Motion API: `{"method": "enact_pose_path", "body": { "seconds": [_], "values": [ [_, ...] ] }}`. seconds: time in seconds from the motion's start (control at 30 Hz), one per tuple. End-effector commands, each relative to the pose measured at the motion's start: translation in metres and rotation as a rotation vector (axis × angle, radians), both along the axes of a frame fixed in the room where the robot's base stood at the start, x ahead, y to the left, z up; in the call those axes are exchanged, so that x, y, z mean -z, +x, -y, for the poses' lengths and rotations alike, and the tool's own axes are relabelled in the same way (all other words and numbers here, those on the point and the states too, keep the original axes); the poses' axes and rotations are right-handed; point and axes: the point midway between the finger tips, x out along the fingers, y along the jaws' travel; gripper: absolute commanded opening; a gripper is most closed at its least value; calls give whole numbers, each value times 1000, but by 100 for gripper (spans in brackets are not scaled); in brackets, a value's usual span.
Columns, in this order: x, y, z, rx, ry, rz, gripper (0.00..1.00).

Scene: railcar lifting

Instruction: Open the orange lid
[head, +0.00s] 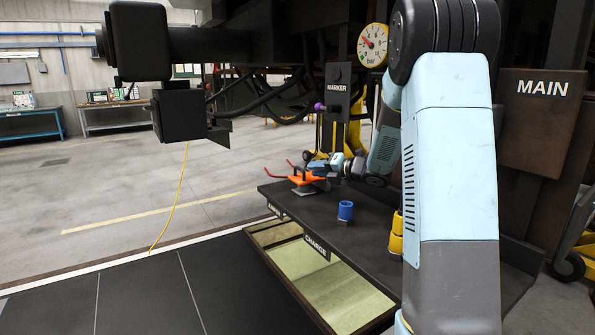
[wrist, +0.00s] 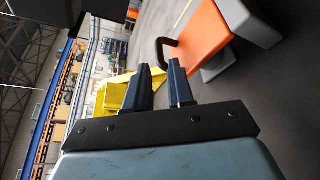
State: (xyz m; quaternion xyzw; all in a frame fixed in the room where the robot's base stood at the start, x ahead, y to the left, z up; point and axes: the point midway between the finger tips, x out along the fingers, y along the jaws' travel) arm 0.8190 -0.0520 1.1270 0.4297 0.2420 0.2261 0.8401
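The orange lid (head: 305,179) sits on a grey base near the far left edge of the dark shelf. In the wrist view the orange lid (wrist: 203,42) is at upper right, tilted in the picture, with a dark curved handle (wrist: 163,46) at its left end. My gripper (head: 316,167) is close beside the lid in the head view, small and partly mixed with it. In the wrist view my gripper (wrist: 159,76) shows two dark fingers apart with nothing between them. The handle appears just beyond the fingertips; I see no contact.
A blue cup (head: 345,210) and a yellow cylinder (head: 397,236) stand on the shelf (head: 318,212). An open drawer-like tray labelled CHARGE (head: 318,248) is below it. A black MARKER post (head: 338,100) and a pressure gauge (head: 372,44) are behind.

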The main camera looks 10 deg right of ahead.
Motion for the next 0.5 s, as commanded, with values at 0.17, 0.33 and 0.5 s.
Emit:
{"method": "enact_pose_path", "body": {
  "seconds": [0.17,0.33,0.5],
  "values": [
    [8,25,-19,-2,0,-1,23],
    [13,44,-34,-2,0,-1,23],
    [16,57,-43,0,-1,-1,23]
  ]
}}
